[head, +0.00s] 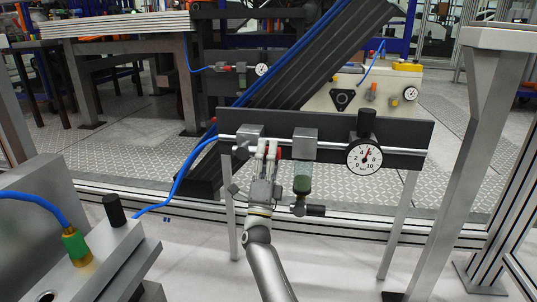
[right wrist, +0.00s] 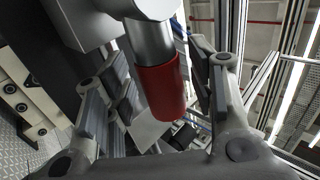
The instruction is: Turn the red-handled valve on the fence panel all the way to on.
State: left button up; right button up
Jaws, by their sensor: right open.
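The dark fence panel (head: 400,132) carries a metal valve block (head: 249,131) at its left, with a blue hose running to it. The valve's red handle (right wrist: 160,92) is large in the right wrist view, a red sleeve on a metal stem. In the head view only a small red part (head: 279,152) shows beside my fingers. My right gripper (head: 267,150) is in front of the panel, its fingers open on either side of the red handle (right wrist: 205,85). I cannot tell whether they touch it. My left gripper is not in view.
A filter unit (head: 303,175) with a greenish bowl hangs just right of my gripper. A round gauge (head: 365,157) is further right, its needle pointing up and slightly right. A metal block with a green fitting (head: 76,245) stands at lower left. A slanted conveyor (head: 310,60) lies behind.

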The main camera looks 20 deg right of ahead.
jog(key=v, duration=0.7)
jog(key=shift+s+f, duration=0.15)
jog(key=shift+a, duration=0.1)
dwell(1.6)
